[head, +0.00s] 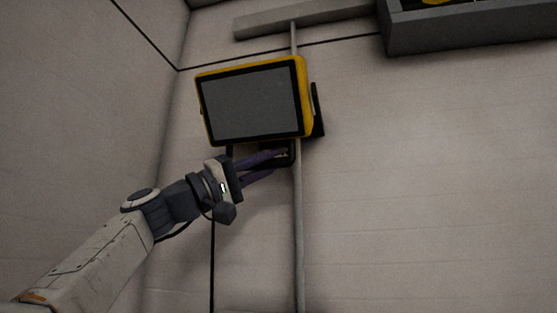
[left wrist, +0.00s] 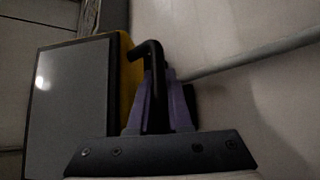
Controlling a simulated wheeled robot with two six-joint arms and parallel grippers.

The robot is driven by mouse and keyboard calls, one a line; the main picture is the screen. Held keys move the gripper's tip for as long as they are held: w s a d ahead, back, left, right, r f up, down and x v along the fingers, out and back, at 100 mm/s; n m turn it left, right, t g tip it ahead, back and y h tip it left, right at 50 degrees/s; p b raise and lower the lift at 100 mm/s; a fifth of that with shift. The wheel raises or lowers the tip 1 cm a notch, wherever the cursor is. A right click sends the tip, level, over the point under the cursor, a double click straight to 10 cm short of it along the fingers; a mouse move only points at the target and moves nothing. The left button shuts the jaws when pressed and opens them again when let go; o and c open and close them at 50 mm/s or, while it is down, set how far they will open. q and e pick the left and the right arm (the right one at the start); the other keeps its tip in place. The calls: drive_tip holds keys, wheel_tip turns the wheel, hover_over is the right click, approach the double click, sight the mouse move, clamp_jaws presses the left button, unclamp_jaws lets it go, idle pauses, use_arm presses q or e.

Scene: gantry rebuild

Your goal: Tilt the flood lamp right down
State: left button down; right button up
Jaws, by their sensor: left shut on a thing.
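The flood lamp (head: 250,103) has a yellow housing and a dark grey face, and hangs on the wall. In the head view its face points outward toward me. The lamp also shows at the left of the left wrist view (left wrist: 68,108). A black bent handle or bracket bar (left wrist: 150,52) is beside the housing. My left gripper (head: 282,155) reaches in under the lamp's lower right edge. Its purple fingers (left wrist: 172,108) are shut on the black bar, one on each side of it. My right gripper is in neither view.
A thin grey vertical pole (head: 298,230) runs down the wall behind the lamp. A black cable (head: 212,260) hangs below it. A grey bar (head: 300,18) crosses above, and a grey box (head: 460,32) sticks out at upper right. The wall at right is clear.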

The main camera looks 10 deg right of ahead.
use_arm(q)
drive_tip(key=shift+r, duration=0.2)
drive_tip(key=c, duration=1.1)
unclamp_jaws()
drive_tip(key=shift+f, duration=0.15)
drive_tip(key=shift+a+f+b, duration=0.2)
drive_tip(key=shift+a+b, duration=0.1)
drive_tip(key=shift+b, duration=0.05)
drive_tip(key=b+v, duration=0.5)
drive_tip(key=v, duration=0.3)
drive_tip(key=shift+a+f+b, duration=0.2)
drive_tip(key=shift+a+b, duration=0.1)
drive_tip(key=shift+b, duration=0.1)
drive_tip(key=shift+s+a+f, duration=0.1)
drive_tip(key=shift+s+a, duration=0.1)
drive_tip(key=shift+a, duration=0.3)
